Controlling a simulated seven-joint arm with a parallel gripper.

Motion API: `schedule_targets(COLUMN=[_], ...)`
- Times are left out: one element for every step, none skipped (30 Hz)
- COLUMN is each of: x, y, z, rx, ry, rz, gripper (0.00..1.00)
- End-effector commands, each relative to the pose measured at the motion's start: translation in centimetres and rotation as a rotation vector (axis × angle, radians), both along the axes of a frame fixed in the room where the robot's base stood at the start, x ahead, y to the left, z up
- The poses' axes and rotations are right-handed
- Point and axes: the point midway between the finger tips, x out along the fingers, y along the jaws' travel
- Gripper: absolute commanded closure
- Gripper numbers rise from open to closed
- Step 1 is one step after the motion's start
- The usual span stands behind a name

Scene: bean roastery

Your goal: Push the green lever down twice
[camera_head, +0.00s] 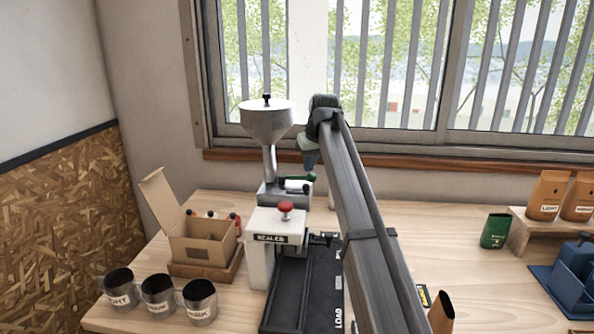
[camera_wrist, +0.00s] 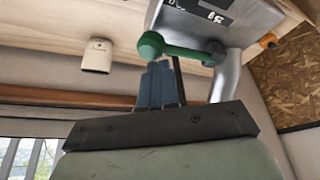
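The green lever (camera_wrist: 180,50) shows in the wrist view, with a round knob at its left end and its other end at a grey metal dispenser (camera_wrist: 238,28). In the head view a small green part of the lever (camera_head: 312,177) shows at the right of the dispenser (camera_head: 266,122), which has a funnel hopper on top. My gripper (camera_wrist: 160,66) has its two blue-grey fingers together, with nothing seen between them. The fingertips are close to the lever, by its knob end; whether they touch it cannot be told. In the head view my gripper (camera_head: 311,162) is partly hidden by my arm.
In front of the dispenser stands a sealer (camera_head: 260,262) with a red knob. An open cardboard box (camera_head: 203,245) and several dark mugs (camera_head: 158,297) are at left. A green bag (camera_head: 495,231) and orange bags (camera_head: 547,195) stand at right. The window is close behind.

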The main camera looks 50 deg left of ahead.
Motion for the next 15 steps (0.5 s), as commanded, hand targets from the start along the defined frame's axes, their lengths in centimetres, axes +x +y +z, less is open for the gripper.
schedule_targets(x=[-0.03,-0.03,-0.03,-0.01,-0.02,-0.02,-0.02,-0.02,-0.02,-0.01,-0.01,0.0,0.0,0.0,0.01], y=[0.0,0.0,0.02,0.02,0.02,0.02,0.02,0.02,0.02,0.02,0.02,0.02,0.03,0.03,0.04], z=[-0.21,-0.29,-0.27,-0.25,-0.24,-0.24,-0.24,-0.24,-0.23,-0.22,-0.2,-0.13,-0.06,0.06,0.23], rx=[-0.001,-0.001,0.0,0.0,0.0,-0.001,-0.001,-0.001,-0.001,-0.001,-0.001,-0.001,-0.001,0.0,0.0], ry=[0.001,0.001,0.001,0.001,0.001,0.001,0.0,0.0,0.0,0.0,0.0,0.0,0.0,0.0,0.0], rz=[0.0,0.0,0.0,0.0,0.0,0.0,0.0,0.0,0.0,0.0,0.0,0.0,0.0,0.0,0.0], gripper=[1.0,1.0,1.0,1.0,1.0,1.0,1.0,1.0,1.0,1.0,1.0,1.0,1.0,1.0,1.0])
